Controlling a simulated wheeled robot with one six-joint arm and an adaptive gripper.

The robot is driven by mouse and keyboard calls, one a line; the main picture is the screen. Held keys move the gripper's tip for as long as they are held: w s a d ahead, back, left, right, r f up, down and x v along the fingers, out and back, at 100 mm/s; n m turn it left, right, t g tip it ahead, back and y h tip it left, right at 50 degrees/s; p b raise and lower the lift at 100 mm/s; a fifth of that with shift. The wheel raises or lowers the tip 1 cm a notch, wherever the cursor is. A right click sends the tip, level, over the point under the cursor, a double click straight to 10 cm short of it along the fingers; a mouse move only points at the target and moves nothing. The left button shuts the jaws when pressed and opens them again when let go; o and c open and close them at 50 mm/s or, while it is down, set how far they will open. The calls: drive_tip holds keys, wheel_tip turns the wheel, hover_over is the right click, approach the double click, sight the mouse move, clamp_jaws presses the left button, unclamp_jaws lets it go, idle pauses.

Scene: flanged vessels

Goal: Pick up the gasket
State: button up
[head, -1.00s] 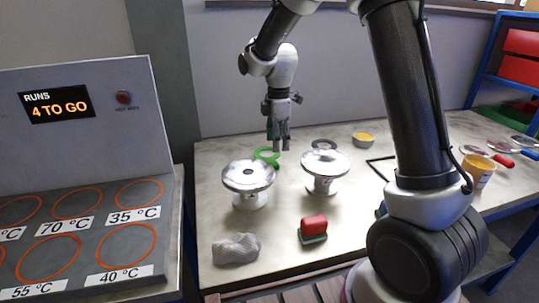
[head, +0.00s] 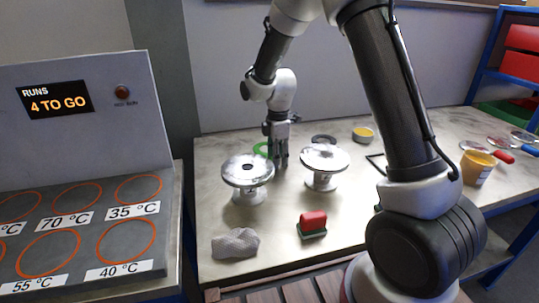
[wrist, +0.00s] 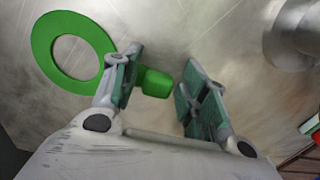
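A flat green ring with a tab, the gasket (head: 261,149), lies on the worktable behind the left flanged vessel (head: 247,170). In the wrist view the gasket (wrist: 42,45) is at the upper left, and its green tab (wrist: 156,83) shows between my fingers. My gripper (head: 280,162) points down over the gasket. In the wrist view my gripper (wrist: 160,93) is open, with a gap between the tab and the right finger. The left finger hides the join between ring and tab. I cannot tell whether that finger touches the tab.
A second flanged vessel (head: 323,162) stands to the right, with a dark ring (head: 323,139) behind it. A yellow-topped bowl (head: 363,134) is farther back. A panel reading "4 TO GO" (head: 58,99) stands left.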

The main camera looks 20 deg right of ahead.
drive_tip(key=c, duration=0.6)
drive_tip(key=shift+r, duration=0.1)
